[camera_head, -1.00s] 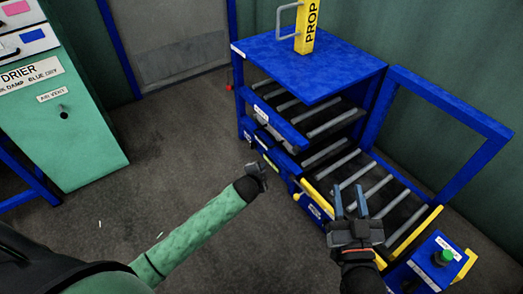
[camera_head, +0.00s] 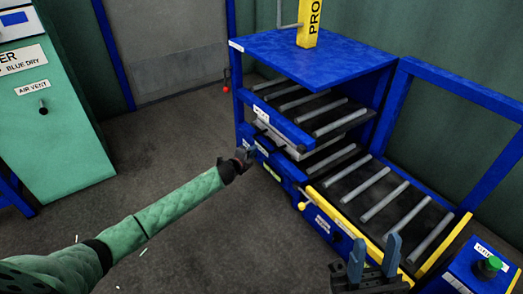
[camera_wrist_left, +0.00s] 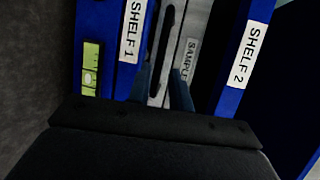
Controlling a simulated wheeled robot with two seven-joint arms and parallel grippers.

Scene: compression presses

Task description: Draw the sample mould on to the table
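The sample mould (camera_head: 284,138) is a flat grey metal piece inside the blue rack, mostly hidden between its shelves. In the left wrist view the mould (camera_wrist_left: 190,30) lies between the labels SHELF 1 and SHELF 2, showing a dark slot and a partly covered SAMPLE label. In the head view the left gripper (camera_head: 246,156) is at the rack's front. My right gripper (camera_head: 374,250) is open and empty by the roller table (camera_head: 333,187).
The blue rack (camera_head: 310,55) has a yellow prop (camera_head: 309,25) on top. A blue frame (camera_head: 455,90) stands behind the roller table. A control box with a green button (camera_head: 489,264) is at lower right. A green drier (camera_head: 55,140) stands left, with clear floor between.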

